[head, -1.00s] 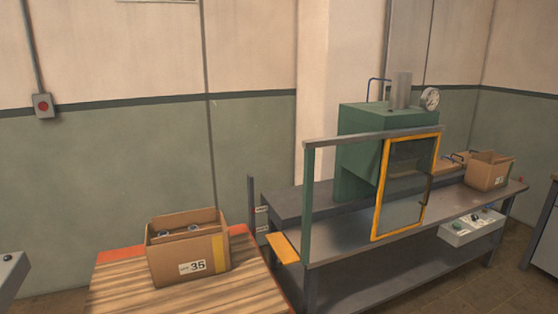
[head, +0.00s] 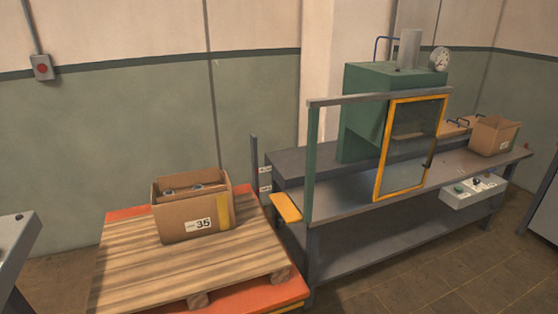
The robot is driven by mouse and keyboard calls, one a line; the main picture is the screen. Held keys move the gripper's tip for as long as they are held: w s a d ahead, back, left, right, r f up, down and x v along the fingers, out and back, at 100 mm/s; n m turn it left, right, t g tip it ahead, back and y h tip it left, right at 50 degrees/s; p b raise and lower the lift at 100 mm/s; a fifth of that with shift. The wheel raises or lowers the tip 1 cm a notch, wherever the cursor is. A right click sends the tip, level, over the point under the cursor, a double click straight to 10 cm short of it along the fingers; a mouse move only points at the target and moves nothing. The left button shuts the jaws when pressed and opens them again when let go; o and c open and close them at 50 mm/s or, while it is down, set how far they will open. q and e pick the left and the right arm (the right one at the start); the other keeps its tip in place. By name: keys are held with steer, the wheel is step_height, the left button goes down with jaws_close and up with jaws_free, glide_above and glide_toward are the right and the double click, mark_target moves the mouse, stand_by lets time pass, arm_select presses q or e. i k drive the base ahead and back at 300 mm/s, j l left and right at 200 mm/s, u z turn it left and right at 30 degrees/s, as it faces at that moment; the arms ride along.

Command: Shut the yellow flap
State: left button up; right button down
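A small flat yellow plate (head: 286,207), which looks like the yellow flap, sticks out roughly level from the left end of the grey workbench (head: 345,209). It stands beside the green post of the guard frame (head: 312,165). A yellow-framed clear panel (head: 410,147) hangs from the top rail of that frame, in front of the green chamber (head: 375,105), with a dark handle on its right side. The left part of the guard frame has no panel across it. Neither of my grippers shows in the head view.
A wooden pallet (head: 140,265) on an orange base stands left of the bench, carrying an open cardboard box (head: 183,219) marked 35. Another cardboard box (head: 494,136) and a control box (head: 473,191) are at the bench's right. Floor (head: 440,265) is clear in front.

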mark_target(289, 214)
steer(key=i+l+u, duration=0.2)
steer(key=i+l, duration=0.2)
steer(key=l, duration=0.25)
steer(key=i+l+u, duration=0.1)
steer(key=l, duration=0.25)
steer(key=i+l+u, duration=0.1)
steer(key=i+l, duration=0.2)
steer(key=l, duration=0.1)
